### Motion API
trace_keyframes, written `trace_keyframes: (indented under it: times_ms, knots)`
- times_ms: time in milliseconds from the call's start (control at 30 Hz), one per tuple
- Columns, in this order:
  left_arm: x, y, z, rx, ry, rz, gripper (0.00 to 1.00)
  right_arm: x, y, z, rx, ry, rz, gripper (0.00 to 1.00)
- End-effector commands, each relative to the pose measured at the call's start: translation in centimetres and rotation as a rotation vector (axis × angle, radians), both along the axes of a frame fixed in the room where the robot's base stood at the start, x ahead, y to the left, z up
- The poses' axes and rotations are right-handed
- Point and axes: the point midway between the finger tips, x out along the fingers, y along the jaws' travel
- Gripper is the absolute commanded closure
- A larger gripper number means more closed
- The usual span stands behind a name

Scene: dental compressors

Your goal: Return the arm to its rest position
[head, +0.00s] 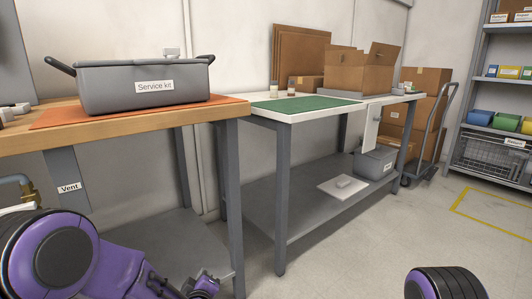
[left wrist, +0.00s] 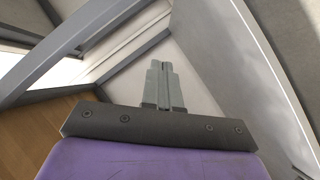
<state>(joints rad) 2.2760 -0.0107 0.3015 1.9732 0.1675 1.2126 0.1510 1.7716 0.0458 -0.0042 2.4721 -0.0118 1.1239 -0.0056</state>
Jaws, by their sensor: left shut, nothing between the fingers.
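My left arm, purple and black, comes in at the lower left of the head view, low in front of the wooden workbench (head: 60,142). Its gripper end sits near the bottom edge there, and the fingers are not clear in that view. In the left wrist view my left gripper (left wrist: 163,85) has its two grey fingers together with nothing between them. Grey table legs and a pale wall lie beyond it, apart from the fingers. Only a rounded purple and black part of my right arm shows at the lower right of the head view. The right gripper is out of view.
A grey Service kit bin (head: 140,87) stands on an orange mat (head: 55,119) on the workbench. A white table (head: 290,116) with a green mat (head: 300,104) stands beyond. Cardboard boxes (head: 432,80), a hand truck (head: 440,122) and shelving (head: 468,85) are farther right. The floor in front is clear.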

Motion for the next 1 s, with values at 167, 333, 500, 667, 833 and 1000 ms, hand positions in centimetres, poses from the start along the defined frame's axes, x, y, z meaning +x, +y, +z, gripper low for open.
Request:
trace_keyframes:
  times_ms: [167, 333, 500, 667, 833, 1000]
  knots:
    - [-11.1, 4.1, -11.7, 0.221, 0.366, -0.141, 1.00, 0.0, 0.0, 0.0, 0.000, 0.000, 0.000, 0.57]
    - [-22.5, 7.7, -18.0, 0.311, 0.662, -0.234, 1.00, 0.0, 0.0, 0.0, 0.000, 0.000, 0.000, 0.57]
    - [-31.6, 10.5, -20.6, 0.330, 0.878, -0.253, 1.00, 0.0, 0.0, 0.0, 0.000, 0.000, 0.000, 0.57]
    - [-39.0, 12.7, -22.6, 0.339, 1.057, -0.243, 1.00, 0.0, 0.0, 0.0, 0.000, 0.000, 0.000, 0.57]
    - [-39.6, 12.6, -16.8, 0.336, 1.066, -0.241, 1.00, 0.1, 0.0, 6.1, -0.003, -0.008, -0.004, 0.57]
    - [-39.3, 12.7, -10.8, 0.338, 1.056, -0.230, 1.00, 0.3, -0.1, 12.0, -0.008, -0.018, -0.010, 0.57]
